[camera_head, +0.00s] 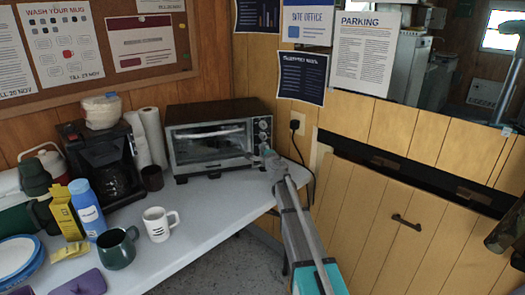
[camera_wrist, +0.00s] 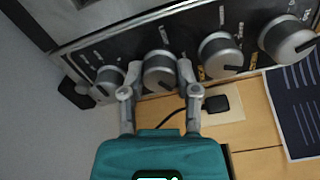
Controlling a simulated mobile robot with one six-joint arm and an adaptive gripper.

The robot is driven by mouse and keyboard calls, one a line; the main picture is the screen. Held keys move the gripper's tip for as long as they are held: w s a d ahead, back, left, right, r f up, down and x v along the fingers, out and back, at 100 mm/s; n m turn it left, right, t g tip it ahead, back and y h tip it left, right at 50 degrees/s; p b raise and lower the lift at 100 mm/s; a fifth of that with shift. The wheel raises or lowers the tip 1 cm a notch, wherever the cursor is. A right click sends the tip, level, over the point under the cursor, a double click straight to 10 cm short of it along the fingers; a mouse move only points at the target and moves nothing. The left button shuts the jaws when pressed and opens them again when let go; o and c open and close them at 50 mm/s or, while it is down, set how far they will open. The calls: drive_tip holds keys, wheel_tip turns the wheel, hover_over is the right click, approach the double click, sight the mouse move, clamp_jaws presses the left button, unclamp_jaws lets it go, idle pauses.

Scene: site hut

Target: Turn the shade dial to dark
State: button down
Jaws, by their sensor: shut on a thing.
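The toaster oven (camera_head: 208,142) stands at the back right end of the table, with a column of dials (camera_head: 263,124) on its right side. In the wrist view the panel carries several silver dials in a slanting row. My gripper (camera_wrist: 158,78) is shut on the second dial from the left (camera_wrist: 160,66), one finger on each side. A dark pointer mark shows on that dial's lower front. The small panel lettering is too blurred to read, so I cannot tell which dial is the shade dial. In the head view my gripper (camera_head: 267,158) is at the oven's lower right front.
A coffee maker (camera_head: 98,160), paper rolls (camera_head: 152,138), a white mug (camera_head: 158,224) and a dark green mug (camera_head: 117,248) stand left on the white table (camera_head: 215,215). A wall socket with a black plug (camera_head: 295,125) is right of the oven. The floor ahead is partly open.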

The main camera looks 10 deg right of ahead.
drive_tip(key=shift+d, duration=0.1)
drive_tip(key=shift+c, duration=1.7)
unclamp_jaws()
drive_tip(key=shift+s, duration=0.1)
drive_tip(key=s+d, duration=0.1)
drive_tip(key=s, duration=0.6)
drive_tip(key=shift+s, duration=0.35)
